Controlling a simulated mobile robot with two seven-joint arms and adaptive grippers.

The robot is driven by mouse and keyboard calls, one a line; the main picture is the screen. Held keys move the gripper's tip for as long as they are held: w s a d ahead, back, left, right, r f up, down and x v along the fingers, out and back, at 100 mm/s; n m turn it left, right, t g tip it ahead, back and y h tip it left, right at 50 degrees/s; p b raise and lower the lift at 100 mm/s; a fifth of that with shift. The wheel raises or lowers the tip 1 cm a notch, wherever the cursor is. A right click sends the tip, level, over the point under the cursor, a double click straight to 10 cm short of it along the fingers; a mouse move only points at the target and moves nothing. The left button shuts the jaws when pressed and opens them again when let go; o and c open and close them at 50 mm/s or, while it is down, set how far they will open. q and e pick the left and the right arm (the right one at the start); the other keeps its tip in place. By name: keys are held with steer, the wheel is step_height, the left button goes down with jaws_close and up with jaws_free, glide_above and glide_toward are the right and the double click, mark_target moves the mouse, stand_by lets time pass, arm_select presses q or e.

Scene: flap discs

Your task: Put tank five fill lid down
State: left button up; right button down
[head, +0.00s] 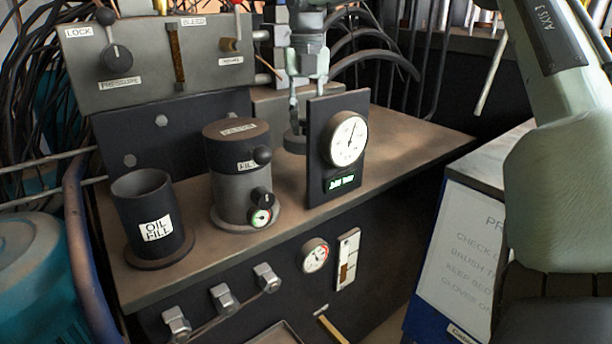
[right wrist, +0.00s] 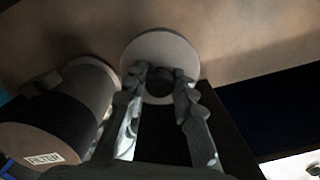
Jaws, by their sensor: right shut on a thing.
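A round grey lid (right wrist: 160,47) with a dark knob (right wrist: 158,84) shows between my fingers in the right wrist view. My right gripper (right wrist: 161,80) is shut on this knob. In the head view my right gripper (head: 300,118) points down behind the dark gauge panel, with the lid's edge (head: 294,143) at its tips. The panel hides part of the gripper and lid. The lid is at or just over the brown bench top; I cannot tell whether it touches. No tank five label is readable. My left gripper is not in view.
The upright gauge panel (head: 316,170) stands in front of my gripper. A grey-and-dark filter cylinder (head: 231,180) is beside it, and an open cup labelled OIL FILL (head: 150,215) is farther left. The bench top (head: 405,138) is clear to the right. Cables hang behind.

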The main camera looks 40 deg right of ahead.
step_height(320, 180, down, 8)
steer(key=shift+f, duration=0.1)
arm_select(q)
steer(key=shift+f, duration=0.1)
arm_select(e)
steer(key=shift+f, duration=0.15)
steer(key=c, duration=1.7)
jaws_free()
steer(key=shift+f, duration=0.1)
steer(key=o, duration=0.4)
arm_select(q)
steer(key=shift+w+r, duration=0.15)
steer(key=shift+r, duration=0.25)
arm_select(e)
steer(key=shift+o, duration=0.2)
